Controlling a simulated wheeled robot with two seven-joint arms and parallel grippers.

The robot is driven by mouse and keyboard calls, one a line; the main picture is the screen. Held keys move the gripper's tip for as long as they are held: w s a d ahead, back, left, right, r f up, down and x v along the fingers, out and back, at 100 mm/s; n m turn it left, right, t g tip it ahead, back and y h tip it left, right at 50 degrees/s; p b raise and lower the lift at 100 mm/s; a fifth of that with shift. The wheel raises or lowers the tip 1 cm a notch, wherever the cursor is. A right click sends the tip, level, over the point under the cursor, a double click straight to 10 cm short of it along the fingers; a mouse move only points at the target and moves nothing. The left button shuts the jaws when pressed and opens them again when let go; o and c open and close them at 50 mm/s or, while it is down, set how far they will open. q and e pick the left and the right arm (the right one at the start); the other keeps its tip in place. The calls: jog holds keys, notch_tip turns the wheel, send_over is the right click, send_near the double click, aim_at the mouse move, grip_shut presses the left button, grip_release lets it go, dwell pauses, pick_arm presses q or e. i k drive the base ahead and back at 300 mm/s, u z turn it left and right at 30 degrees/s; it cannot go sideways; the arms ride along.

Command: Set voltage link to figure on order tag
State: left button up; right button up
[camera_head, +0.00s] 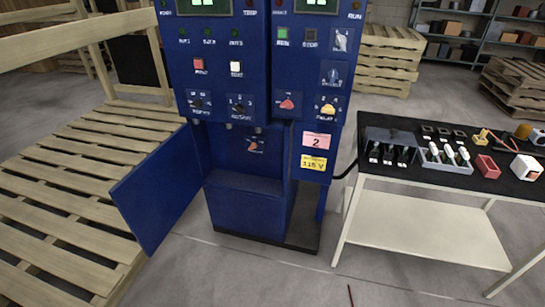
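A blue machine cabinet (262,75) stands in the middle. Its lower blue door (160,190) is swung open to the left. Inside the opened bay, a small dark plate with a reddish-orange and white piece (256,146) is on the back wall. It may be the voltage link; its setting is too small to read. A yellow tag (313,163) on the right column seems to read 115 V. A pink tag (316,141) above it reads 2. Neither of my grippers shows in the head view.
Knobs and buttons cover the upper panels. A table (430,183) at the right holds a grey tray (445,165) of white-topped parts, a dark rack (392,148), a red bin (487,167) and a white-and-red box (526,168). Wooden pallets (70,190) lie left. Floor in front is mostly clear.

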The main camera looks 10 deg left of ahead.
aim_at(254, 145)
jog(key=z, duration=0.55)
jog(key=k, duration=1.25)
jog(key=z, duration=0.05)
jog(key=i, duration=0.45)
jog(key=u, duration=0.75)
jog(key=i, duration=1.55)
jog(key=z, duration=0.9)
